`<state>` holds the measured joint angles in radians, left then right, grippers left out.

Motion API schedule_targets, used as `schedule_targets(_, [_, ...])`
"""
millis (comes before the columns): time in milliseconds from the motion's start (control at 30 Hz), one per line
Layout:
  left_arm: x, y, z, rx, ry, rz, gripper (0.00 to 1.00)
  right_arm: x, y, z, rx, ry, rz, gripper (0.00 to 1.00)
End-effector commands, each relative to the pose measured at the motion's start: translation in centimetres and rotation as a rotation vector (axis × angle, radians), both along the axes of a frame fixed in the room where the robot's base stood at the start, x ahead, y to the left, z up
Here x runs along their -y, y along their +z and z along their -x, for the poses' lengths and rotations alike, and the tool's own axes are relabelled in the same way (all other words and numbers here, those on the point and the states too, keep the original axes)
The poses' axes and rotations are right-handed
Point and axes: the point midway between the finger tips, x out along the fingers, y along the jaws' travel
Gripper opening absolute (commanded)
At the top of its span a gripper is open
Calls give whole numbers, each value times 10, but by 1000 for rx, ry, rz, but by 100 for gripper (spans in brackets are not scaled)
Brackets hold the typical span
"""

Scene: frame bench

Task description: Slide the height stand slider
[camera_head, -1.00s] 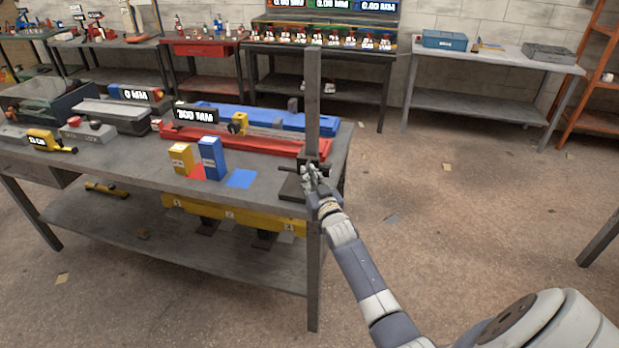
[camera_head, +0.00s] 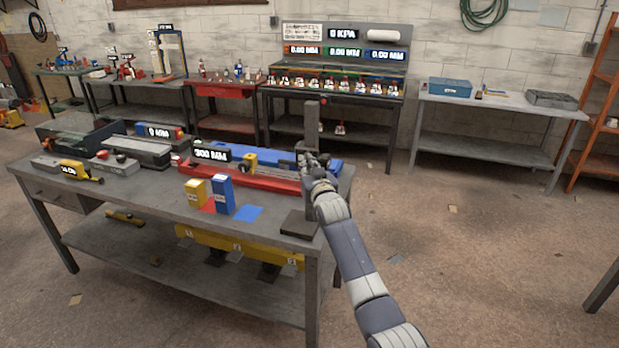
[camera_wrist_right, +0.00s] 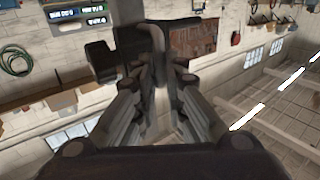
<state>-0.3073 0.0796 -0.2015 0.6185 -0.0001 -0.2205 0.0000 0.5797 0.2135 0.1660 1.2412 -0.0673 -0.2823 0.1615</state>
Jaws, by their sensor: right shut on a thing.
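The height stand has an upright grey post (camera_head: 312,124) on a dark flat base (camera_head: 299,225) at the bench's right front corner. My right gripper (camera_head: 312,164) is high on the post, well above the base. It is shut on the slider, which my fingers mostly hide in the head view. In the right wrist view my gripper's fingers (camera_wrist_right: 158,85) reach up to a dark block, the slider (camera_wrist_right: 104,62), beside the post. My arm hides part of the lower post. My left gripper is not in view.
The bench (camera_head: 140,205) also holds a yellow box (camera_head: 196,193), a blue box (camera_head: 222,194), a blue square patch (camera_head: 248,213) and a red rail (camera_head: 245,176) behind them. Open floor (camera_head: 455,245) lies to the right of the bench.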

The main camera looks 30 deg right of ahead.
Motion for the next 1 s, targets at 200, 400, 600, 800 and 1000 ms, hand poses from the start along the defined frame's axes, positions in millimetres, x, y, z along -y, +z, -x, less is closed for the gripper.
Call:
schedule_targets(200, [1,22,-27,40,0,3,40,0,35,0,9,1,8,0])
schedule_targets(400, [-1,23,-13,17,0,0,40,0,40,0,9,0,8,0])
schedule_targets(600, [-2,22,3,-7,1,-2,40,0,40,0,9,0,7,0])
schedule_targets(800, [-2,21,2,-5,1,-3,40,0,40,0,10,1,7,30])
schedule_targets(1000, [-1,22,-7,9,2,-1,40,0,36,0,4,0,3,30])
